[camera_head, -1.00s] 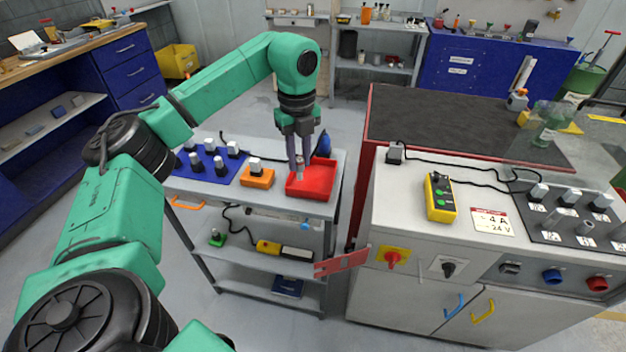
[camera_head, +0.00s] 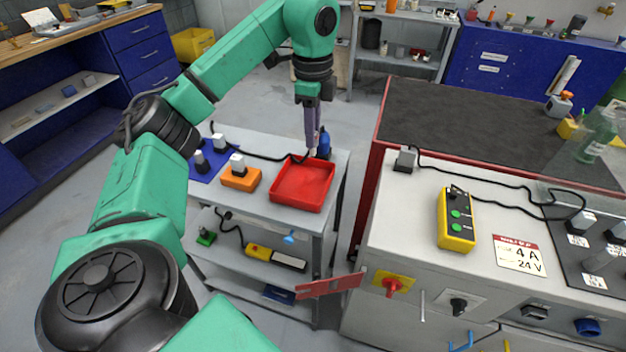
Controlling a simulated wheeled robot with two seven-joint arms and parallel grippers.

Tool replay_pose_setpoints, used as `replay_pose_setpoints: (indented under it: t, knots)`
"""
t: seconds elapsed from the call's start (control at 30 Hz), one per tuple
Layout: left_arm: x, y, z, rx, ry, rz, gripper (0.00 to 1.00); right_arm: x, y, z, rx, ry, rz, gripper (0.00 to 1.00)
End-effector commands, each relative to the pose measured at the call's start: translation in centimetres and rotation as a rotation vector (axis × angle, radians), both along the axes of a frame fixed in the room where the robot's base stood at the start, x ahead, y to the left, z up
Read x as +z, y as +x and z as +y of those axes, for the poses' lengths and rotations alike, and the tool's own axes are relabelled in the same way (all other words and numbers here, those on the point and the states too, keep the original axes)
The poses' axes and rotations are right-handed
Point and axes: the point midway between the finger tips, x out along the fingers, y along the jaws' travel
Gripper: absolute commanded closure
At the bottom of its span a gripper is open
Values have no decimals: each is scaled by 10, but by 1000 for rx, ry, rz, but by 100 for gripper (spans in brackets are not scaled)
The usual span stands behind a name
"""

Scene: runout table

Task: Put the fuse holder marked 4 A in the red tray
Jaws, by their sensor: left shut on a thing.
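The red tray (camera_head: 302,193) lies on the small grey cart's top, near its right side, and looks empty. My left gripper (camera_head: 312,147) points down by the tray's far edge, with its fingers close together. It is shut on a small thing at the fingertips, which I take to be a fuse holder. That thing is mostly hidden by the fingers, and no marking on it can be read. A sign reading 4 A, 24 V (camera_head: 520,256) lies on the grey cabinet at right. My right gripper is out of view.
A blue object (camera_head: 323,146) stands just beyond the tray, close to my left fingers. An orange block (camera_head: 241,181) with a white-topped piece is left of the tray, and a blue board (camera_head: 203,172) farther left. A yellow button box (camera_head: 456,222) sits on the cabinet.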

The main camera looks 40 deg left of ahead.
Motion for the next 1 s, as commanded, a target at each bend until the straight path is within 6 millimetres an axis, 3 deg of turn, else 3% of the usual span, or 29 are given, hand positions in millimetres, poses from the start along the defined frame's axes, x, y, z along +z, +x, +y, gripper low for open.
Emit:
replay_pose_setpoints:
  t: [0.03,0.07,0.17,0.33,0.43,0.53,0.8,0.83,0.9,1.0]
  knots:
    - [-30,0,-1,-3,-1,6,100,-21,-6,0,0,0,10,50]
    - [-39,0,-1,-2,-2,6,100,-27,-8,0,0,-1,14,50]
    - [-54,0,0,-1,2,5,100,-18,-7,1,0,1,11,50]
    - [-80,0,0,-1,2,5,100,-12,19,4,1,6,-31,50]
    - [-99,0,0,-1,1,3,100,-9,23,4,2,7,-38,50]
    - [-109,1,0,-2,1,1,100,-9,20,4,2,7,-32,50]
    - [-112,1,0,-2,0,0,100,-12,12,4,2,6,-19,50]
    - [-111,1,0,-2,0,0,66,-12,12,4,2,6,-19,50]
    - [-111,1,-1,-2,0,0,43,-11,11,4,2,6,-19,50]
    - [-111,1,0,-2,0,0,43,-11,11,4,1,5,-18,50]
